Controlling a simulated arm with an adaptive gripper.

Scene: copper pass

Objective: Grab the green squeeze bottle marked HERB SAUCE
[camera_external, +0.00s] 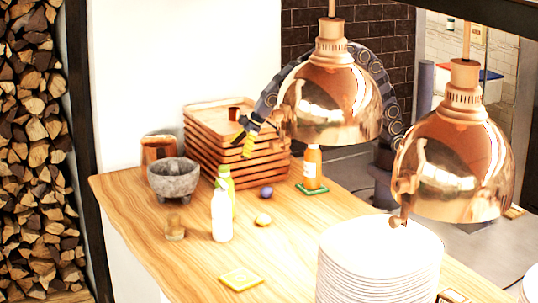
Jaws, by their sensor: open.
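A yellow-green bottle (230,186) stands upright on the wooden counter, left of centre. A white bottle (222,218) in front hides much of its body, and I cannot read any label on it. My gripper (244,145), dark with yellow parts, is open and apart from the bottle. It hangs above and slightly right of it in the picture, in front of the stacked wooden trays. No object shows between its fingers. An orange bottle (312,170) with a white label stands farther right on a green coaster (312,189).
Stacked wooden trays (262,172) stand behind the bottles. A grey stone mortar (174,180) and a small glass (175,228) are left. A purple item (266,193) and a pale round item (263,220) lie right. Copper lamps (332,105) and stacked plates (375,262) crowd the right.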

